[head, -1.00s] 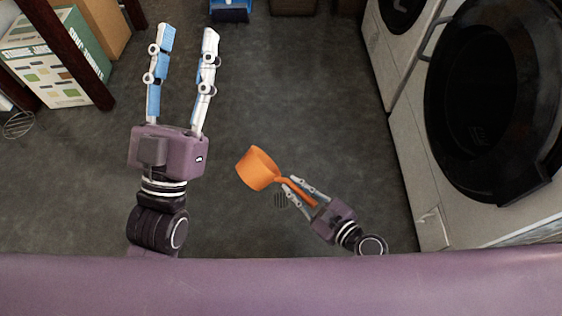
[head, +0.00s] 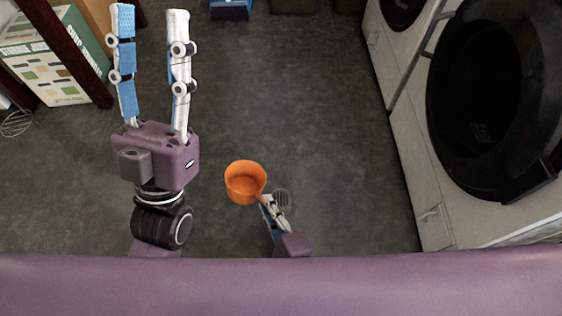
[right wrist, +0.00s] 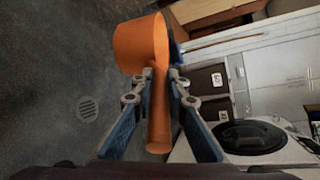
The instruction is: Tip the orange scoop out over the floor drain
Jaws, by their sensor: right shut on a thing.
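The orange scoop (head: 240,190) shows in the head view with its round opening facing up toward the camera. No contents can be made out inside. My right gripper (head: 268,202) is shut on the scoop's handle. The round floor drain (head: 284,201) is in the floor just right of the gripper, and the cup is to its left, not over it in this view. In the right wrist view the scoop (right wrist: 138,45) extends away between the fingers, and the drain (right wrist: 87,109) is at the lower left. My left gripper (head: 150,15) is open and empty, at upper left.
White front-loading machines (head: 440,215) with a big dark door (head: 490,100) line the right side. A green and white box (head: 45,65) and a dark wooden post (head: 65,50) stand at the upper left. The middle floor is clear.

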